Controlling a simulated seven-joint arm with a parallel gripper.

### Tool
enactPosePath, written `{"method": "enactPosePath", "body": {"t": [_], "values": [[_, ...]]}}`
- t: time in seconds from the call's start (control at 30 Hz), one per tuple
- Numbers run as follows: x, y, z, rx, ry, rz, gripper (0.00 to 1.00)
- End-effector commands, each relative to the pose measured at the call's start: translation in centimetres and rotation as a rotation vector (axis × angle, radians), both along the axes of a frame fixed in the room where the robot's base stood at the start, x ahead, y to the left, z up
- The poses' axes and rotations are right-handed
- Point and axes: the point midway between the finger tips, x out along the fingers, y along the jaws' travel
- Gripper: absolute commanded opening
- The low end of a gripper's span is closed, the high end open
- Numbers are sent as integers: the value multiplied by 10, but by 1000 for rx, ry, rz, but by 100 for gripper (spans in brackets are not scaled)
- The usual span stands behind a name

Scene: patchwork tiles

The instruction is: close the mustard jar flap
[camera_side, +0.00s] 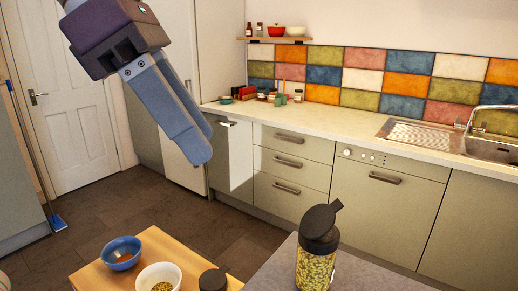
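A clear jar (315,268) of yellow-green contents stands upright on a grey surface at the bottom of the side view. It has a dark lid (318,232). A dark flap (334,207) on the lid sticks up at a slant toward the upper right, so it looks open. My gripper (202,150) hangs in the upper left, well above and left of the jar in the picture and apart from it. Its two grey fingers point down to the right and overlap in this view. The gap between them is unclear, and I see nothing held.
A wooden board (150,242) at lower left bears a blue bowl (122,253), a white bowl (158,277) and a dark round lid-like object (213,280). A counter (340,129) with a sink (490,146) runs behind. The air between gripper and jar looks clear.

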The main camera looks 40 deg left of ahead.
Motion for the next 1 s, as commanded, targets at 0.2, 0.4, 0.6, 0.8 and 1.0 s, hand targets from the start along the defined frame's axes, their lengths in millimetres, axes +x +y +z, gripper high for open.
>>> {"method": "enactPosePath", "body": {"t": [0.2, 0.4, 0.6, 0.8, 1.0], "values": [[22, -16, 2, 197, -169, -500, 38], [56, -48, -2, 536, -486, -1434, 38], [83, -80, -14, 814, -783, -2310, 38], [95, -97, -22, 943, -944, -2775, 38], [102, -104, -45, -951, 960, 2835, 38]]}}
